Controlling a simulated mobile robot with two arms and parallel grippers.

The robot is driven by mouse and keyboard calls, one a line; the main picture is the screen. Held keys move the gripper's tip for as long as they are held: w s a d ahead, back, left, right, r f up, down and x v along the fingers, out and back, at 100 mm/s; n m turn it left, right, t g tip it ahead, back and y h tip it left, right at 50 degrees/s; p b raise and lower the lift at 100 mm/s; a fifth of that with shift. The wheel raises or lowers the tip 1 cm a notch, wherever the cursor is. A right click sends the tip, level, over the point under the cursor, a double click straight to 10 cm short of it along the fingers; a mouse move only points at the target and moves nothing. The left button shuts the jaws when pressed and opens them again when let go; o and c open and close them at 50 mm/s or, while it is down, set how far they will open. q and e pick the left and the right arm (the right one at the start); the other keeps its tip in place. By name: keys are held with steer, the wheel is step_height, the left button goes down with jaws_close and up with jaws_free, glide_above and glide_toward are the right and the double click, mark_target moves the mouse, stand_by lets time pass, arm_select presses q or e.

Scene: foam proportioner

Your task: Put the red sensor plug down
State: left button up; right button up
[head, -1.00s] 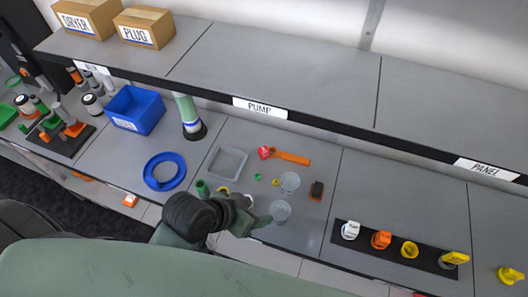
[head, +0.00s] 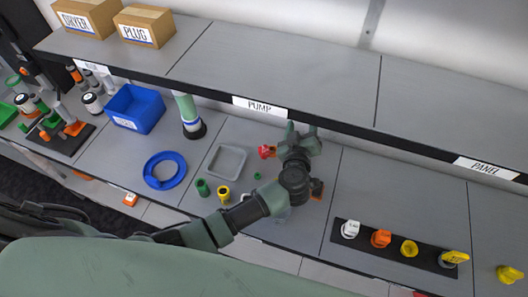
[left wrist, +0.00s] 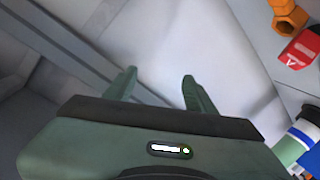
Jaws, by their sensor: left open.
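The red sensor plug (head: 265,151) lies on the grey worktop below the PUMP label, to the right of a grey tray. A red piece with a white mark, which looks like it, shows at the right edge of the left wrist view (left wrist: 301,48). My left gripper (head: 302,128) is just to the right of the plug, its fingers pointing toward the back shelf. In the left wrist view my left gripper (left wrist: 160,85) is open, with nothing between its fingers. The arm hides the orange tool and the clear discs beside the plug. My right gripper is not in view.
The grey tray (head: 228,161), blue ring (head: 165,170) and green-white cylinder (head: 187,115) stand to the left. Green (head: 202,188) and yellow (head: 223,193) fittings stand in front. A black strip (head: 395,251) with several caps lies right. The raised shelf edge (head: 330,122) is close behind the gripper.

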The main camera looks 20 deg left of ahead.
mark_target(261, 147)
arm_select(q)
steer(key=s+a+f+g+y, duration=0.1)
steer(key=a+f+g, duration=0.1)
steer(key=f, duration=0.1)
steer(key=s+a+f+g+y, duration=0.2)
steer(key=a+f+g, duration=0.1)
steer(key=f, duration=0.1)
steer(key=s+a+f+g+y, duration=0.1)
steer(key=a+f+g+y, duration=0.1)
steer(key=f, duration=0.1)
steer(key=shift+s+a+f+n+g, duration=0.15)
steer(key=shift+a+f+n+g, duration=0.15)
steer(key=shift+a+f, duration=0.1)
steer(key=shift+s+a+f, duration=0.1)
steer(key=shift+a+f, duration=0.05)
steer(key=shift+f, duration=0.1)
steer(key=shift+a+f+b, duration=0.2)
steer(key=shift+f+b, duration=0.1)
steer(key=shift+b, duration=0.35)
steer(key=shift+b+x, duration=0.9)
steer(key=shift+x, duration=0.25)
steer(key=b+x, duration=0.3)
steer(key=b, duration=0.1)
steer(key=shift+a+f, duration=0.25)
steer(key=shift+w+a+f+b, duration=0.15)
steer(key=shift+w+a+b, duration=0.15)
steer(key=shift+w+b, duration=0.2)
